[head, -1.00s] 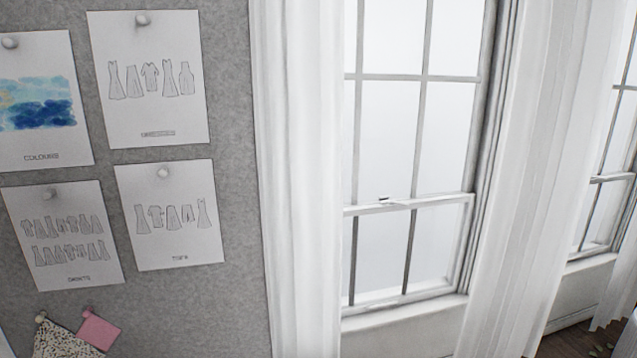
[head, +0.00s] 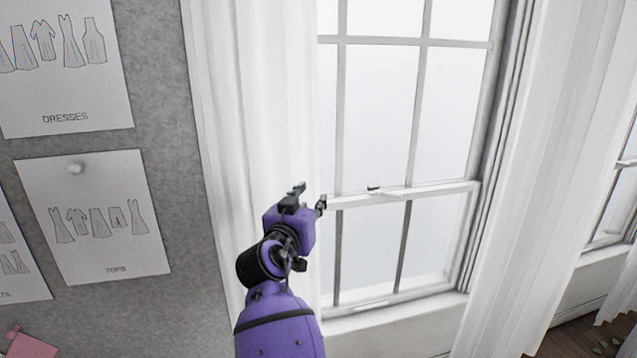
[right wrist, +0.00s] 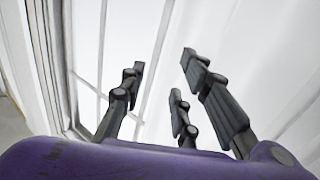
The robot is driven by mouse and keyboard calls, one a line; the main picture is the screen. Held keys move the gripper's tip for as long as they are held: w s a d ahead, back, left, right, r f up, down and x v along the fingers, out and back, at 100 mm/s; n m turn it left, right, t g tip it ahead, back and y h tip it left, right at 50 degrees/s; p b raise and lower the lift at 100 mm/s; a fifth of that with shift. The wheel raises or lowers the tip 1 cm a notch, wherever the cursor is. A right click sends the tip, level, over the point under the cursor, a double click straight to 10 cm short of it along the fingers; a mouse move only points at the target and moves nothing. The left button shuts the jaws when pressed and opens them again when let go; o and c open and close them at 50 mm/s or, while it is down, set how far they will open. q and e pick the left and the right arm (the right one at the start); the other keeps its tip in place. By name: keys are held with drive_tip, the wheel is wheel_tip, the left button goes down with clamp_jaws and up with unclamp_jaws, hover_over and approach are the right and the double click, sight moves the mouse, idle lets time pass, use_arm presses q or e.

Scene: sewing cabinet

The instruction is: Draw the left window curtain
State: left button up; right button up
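The left window curtain (head: 250,90) is white and hangs in long folds at the left side of the window (head: 405,130), bunched beside the grey board. My right gripper (head: 311,194) is in front of the curtain's inner edge in the head view, and its arm comes up from below. Its fingers (right wrist: 163,60) are spread apart with nothing between them in the right wrist view. Pale cloth folds (right wrist: 285,105) show to the right behind the fingers there. I cannot tell whether a finger touches the cloth. My left gripper is not in view.
A grey pinboard (head: 165,180) with paper sheets (head: 95,240) is on the left. Another white curtain (head: 545,150) hangs at the window's right side. A white sill (head: 400,312) runs below the window. A second window (head: 618,185) is at the far right.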

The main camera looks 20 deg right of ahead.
sight(318, 177)
drive_tip(key=shift+m+h, duration=0.4)
drive_tip(key=w+d+r, duration=0.2)
drive_tip(key=w, duration=0.1)
drive_tip(key=w+d+r+p, duration=0.1)
drive_tip(key=w, duration=0.1)
drive_tip(key=shift+w+d+r, duration=0.1)
drive_tip(key=shift+w+r, duration=0.1)
drive_tip(key=shift+r, duration=0.1)
drive_tip(key=shift+w+d+f, duration=0.15)
drive_tip(key=shift+w+d, duration=0.3)
drive_tip(key=shift+w, duration=0.15)
clamp_jaws()
